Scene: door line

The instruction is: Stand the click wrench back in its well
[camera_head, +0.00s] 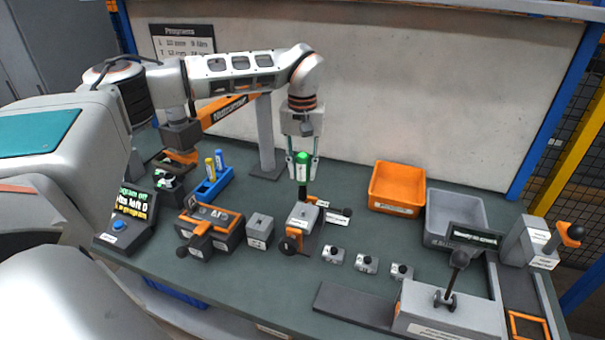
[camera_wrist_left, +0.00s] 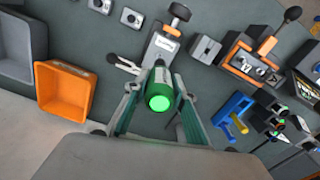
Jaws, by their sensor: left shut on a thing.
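My left gripper (camera_head: 302,172) points down, its two fingers shut around a tool with a bright green cap and a dark lower part, seemingly the click wrench (camera_head: 302,159). The tool is upright in the fingers. The cap (camera_wrist_left: 160,102) also shows between the fingers (camera_wrist_left: 157,86) in the left wrist view. Its lower end comes down at the back of a grey clamp-like fixture (camera_head: 304,215); I cannot tell whether it touches. A blue holder (camera_head: 213,187) with a yellow and a blue tool stands to the left. I cannot tell which opening is the well. My right gripper is not in view.
An orange bin (camera_head: 398,187) and a grey bin (camera_head: 455,222) stand to the right. An orange-and-black fixture (camera_head: 212,231), a grey block (camera_head: 260,231) and several small grey blocks (camera_head: 366,263) sit nearby. A grey post (camera_head: 267,140) rises behind. A lever fixture (camera_head: 450,310) stands at front right.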

